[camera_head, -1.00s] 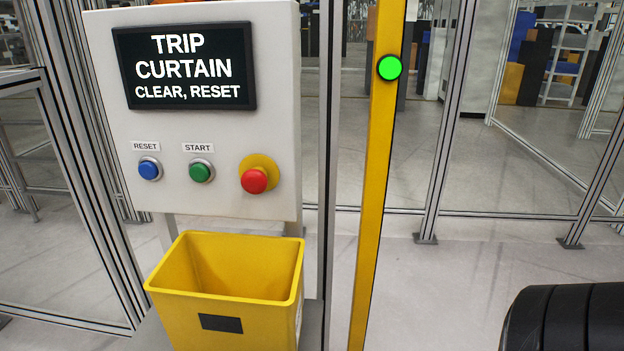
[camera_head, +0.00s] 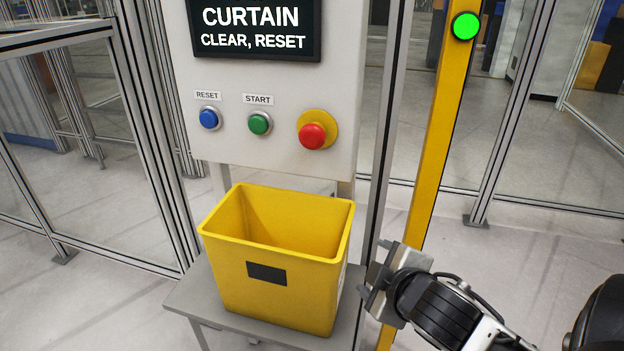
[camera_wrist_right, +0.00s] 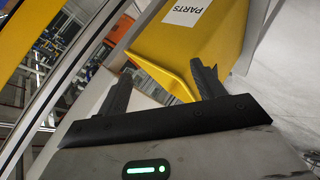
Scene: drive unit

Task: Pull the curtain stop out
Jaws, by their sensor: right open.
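The curtain stop is a red mushroom button (camera_head: 312,136) on a yellow round base, at the lower right of the white control panel (camera_head: 275,160). My right gripper (camera_head: 371,268) is at the lower right in the head view, below and right of the button, beside the yellow bin. In the right wrist view its two dark fingers (camera_wrist_right: 162,83) are apart with nothing held between them; the yellow bin is beyond them. The button does not show in the wrist view. My left gripper is not in view.
A yellow bin (camera_head: 270,305) stands on a grey stand (camera_head: 205,301) below the panel. Blue reset (camera_head: 209,118) and green start (camera_head: 259,123) buttons sit left of the red one. A yellow post (camera_head: 438,130) with a lit green lamp (camera_head: 466,26) stands right. The screen (camera_head: 255,30) reads "CURTAIN CLEAR, RESET".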

